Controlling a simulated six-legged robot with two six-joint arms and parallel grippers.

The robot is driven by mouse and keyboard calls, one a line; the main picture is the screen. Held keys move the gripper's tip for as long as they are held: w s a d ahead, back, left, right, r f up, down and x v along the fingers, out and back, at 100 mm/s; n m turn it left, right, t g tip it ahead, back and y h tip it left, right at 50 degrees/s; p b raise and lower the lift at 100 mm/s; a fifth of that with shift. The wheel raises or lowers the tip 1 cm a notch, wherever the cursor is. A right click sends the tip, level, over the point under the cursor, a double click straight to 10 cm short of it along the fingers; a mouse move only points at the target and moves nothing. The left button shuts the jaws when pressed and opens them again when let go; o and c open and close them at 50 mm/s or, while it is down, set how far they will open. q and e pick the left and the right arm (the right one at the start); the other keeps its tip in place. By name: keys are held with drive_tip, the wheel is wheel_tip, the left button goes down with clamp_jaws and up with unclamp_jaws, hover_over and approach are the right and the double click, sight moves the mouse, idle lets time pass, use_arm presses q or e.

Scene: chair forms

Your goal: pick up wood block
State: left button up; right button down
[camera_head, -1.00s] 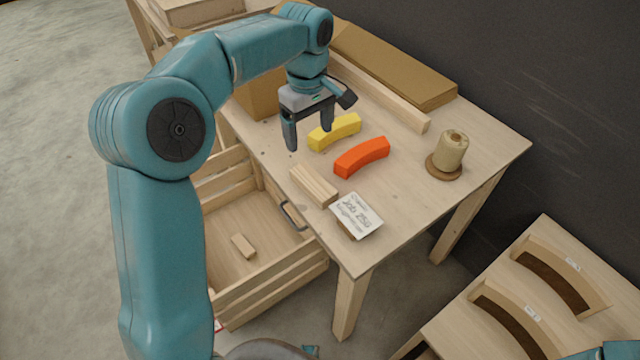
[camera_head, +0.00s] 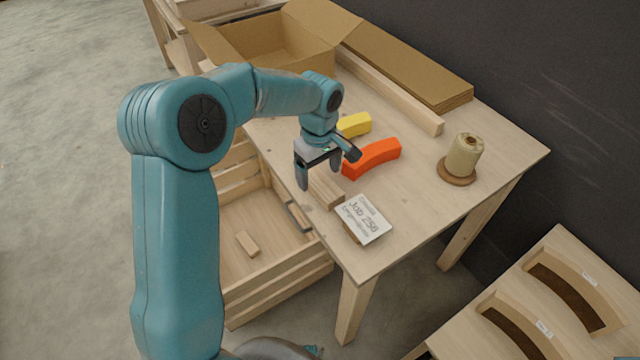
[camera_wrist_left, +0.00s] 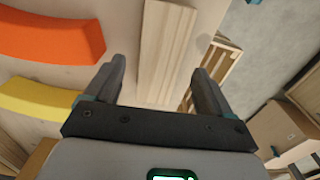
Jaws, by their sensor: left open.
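The pale wood block (camera_head: 327,191) lies on the table near its front edge, partly hidden behind my left gripper in the head view. My left gripper (camera_head: 318,178) is open and empty, pointing down over the block's far end. In the left wrist view the wood block (camera_wrist_left: 167,45) shows as a long grained piece ahead of and between the two open fingers (camera_wrist_left: 160,75); they do not grip it. My right gripper is not in view.
A yellow arc (camera_head: 354,125) and an orange arc (camera_head: 373,157) lie beside the block. A job card (camera_head: 364,218), a twine spool (camera_head: 465,155) and an open cardboard box (camera_head: 265,45) are on the table.

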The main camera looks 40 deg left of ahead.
sight(320, 180)
use_arm(q)
drive_tip(key=shift+d+f, duration=0.1)
drive_tip(key=shift+f, duration=1.6)
drive_tip(key=c, duration=1.1)
